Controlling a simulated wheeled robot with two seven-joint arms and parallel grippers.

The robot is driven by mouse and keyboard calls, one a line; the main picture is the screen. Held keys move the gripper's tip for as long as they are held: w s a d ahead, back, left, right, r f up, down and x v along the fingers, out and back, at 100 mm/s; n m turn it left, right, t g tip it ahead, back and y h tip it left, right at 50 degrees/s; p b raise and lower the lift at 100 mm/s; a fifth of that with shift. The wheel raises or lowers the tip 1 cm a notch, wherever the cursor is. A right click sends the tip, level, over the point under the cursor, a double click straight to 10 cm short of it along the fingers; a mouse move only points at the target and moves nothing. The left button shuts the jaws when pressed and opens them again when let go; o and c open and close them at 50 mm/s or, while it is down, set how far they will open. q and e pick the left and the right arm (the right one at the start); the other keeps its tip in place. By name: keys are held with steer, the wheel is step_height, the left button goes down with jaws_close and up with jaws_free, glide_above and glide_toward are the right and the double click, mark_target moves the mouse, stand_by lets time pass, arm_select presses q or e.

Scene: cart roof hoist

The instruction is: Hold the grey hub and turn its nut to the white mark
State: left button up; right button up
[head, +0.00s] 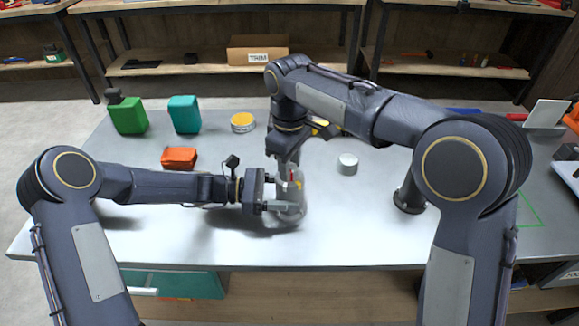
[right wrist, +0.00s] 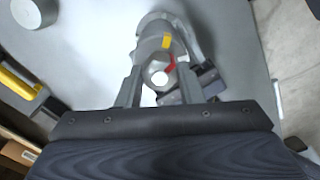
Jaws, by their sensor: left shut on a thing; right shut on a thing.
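The grey hub (head: 290,208) stands on the table in the middle of the head view. My left gripper (head: 280,205) is shut on the hub from its left side. My right gripper (head: 287,165) comes down from above and is shut on the nut at the hub's top. In the right wrist view, the nut (right wrist: 157,70) sits between the two fingers of my right gripper (right wrist: 159,84). A red mark and a yellow mark show near the nut, on the hub side. A pale spot shows at the nut, but I cannot tell whether it is the white mark.
A green can (head: 129,117), a teal container (head: 185,115), an orange block (head: 179,158) and a yellow-topped tin (head: 242,122) stand at the left. A grey cylinder (head: 348,163) stands right of the hub. The table's front middle is clear.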

steer(key=shift+m, duration=0.4)
steer(key=shift+m, duration=1.1)
steer(key=o, duration=0.9)
steer(key=shift+n, duration=1.1)
